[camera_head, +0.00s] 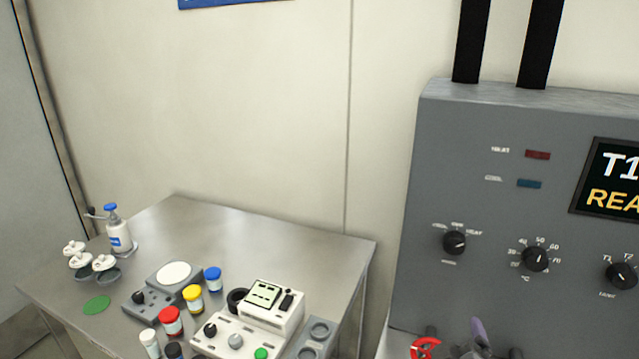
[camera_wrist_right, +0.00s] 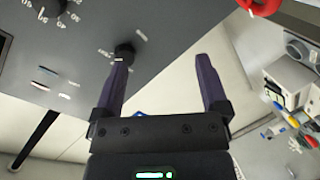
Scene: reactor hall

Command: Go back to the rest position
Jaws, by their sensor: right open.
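My right gripper (camera_head: 480,335) shows at the bottom edge of the head view, in front of the grey control panel (camera_head: 480,115). Only a purple finger and a dark part are seen there. In the right wrist view the right gripper (camera_wrist_right: 162,72) is open, with two purple fingers apart and nothing between them. A black panel knob (camera_wrist_right: 124,52) appears just beyond the tip of the left-hand finger; I cannot tell whether they touch. In the head view the panel carries a left knob (camera_head: 455,242), a middle knob (camera_head: 535,259) and a right knob (camera_head: 620,275). My left gripper is out of view.
A metal table (camera_head: 240,230) stands left of the panel. It holds red (camera_head: 171,321), yellow (camera_head: 193,299) and blue (camera_head: 213,279) capped jars, a white instrument (camera_head: 265,310) and a pump bottle (camera_head: 118,233). A red ring-shaped part (camera_head: 425,348) is beside my right gripper.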

